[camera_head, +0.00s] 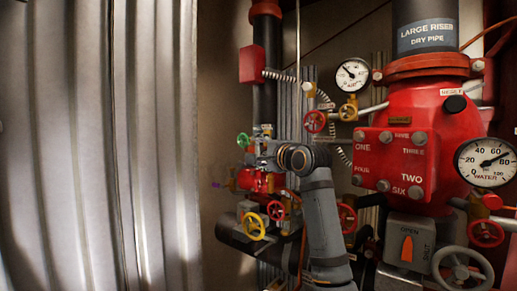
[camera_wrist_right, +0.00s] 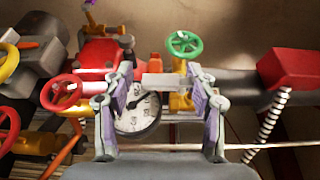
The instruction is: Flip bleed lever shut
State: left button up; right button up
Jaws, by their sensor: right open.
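A small purple-tipped lever (camera_head: 216,184) sticks out at the left of the red valve cluster. It also shows at the top of the right wrist view (camera_wrist_right: 90,4), on a yellow stem. No label there tells whether it is the bleed lever. My right gripper (camera_head: 262,136) is in front of the upper part of the cluster. In the right wrist view its two fingers (camera_wrist_right: 165,95) stand apart, with a gauge (camera_wrist_right: 138,116) and a pale block (camera_wrist_right: 163,80) seen between them. Contact cannot be told. An orange lever (camera_head: 407,248) sits on a grey OPEN/SHUT plate. My left gripper is out of view.
A green handwheel (camera_wrist_right: 184,44) and a red handwheel (camera_wrist_right: 68,92) flank the gripper. A yellow handwheel (camera_head: 251,226) sits below. The large red valve body (camera_head: 400,150) is on the right. Corrugated sheet (camera_head: 90,140) fills the left, with clear space before it.

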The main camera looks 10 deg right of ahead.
jog(key=shift+a, duration=0.1)
jog(key=c, duration=1.2)
jog(key=g, duration=0.1)
jog(key=s+n+g+h, duration=0.1)
jog(key=g, duration=0.1)
jog(key=shift+d+r, duration=0.15)
jog(key=shift+d, duration=0.15)
jog(key=shift+s+d+r+n+g+h, duration=0.1)
jog(key=shift+s+d+n+g+h, duration=0.2)
jog(key=shift+g, duration=0.45)
jog(key=shift+s+r+n+g+h, duration=0.1)
jog(key=shift+n+g+h, duration=0.25)
jog(key=shift+g, duration=0.4)
jog(key=o, duration=1.2)
jog(key=shift+d, duration=0.1)
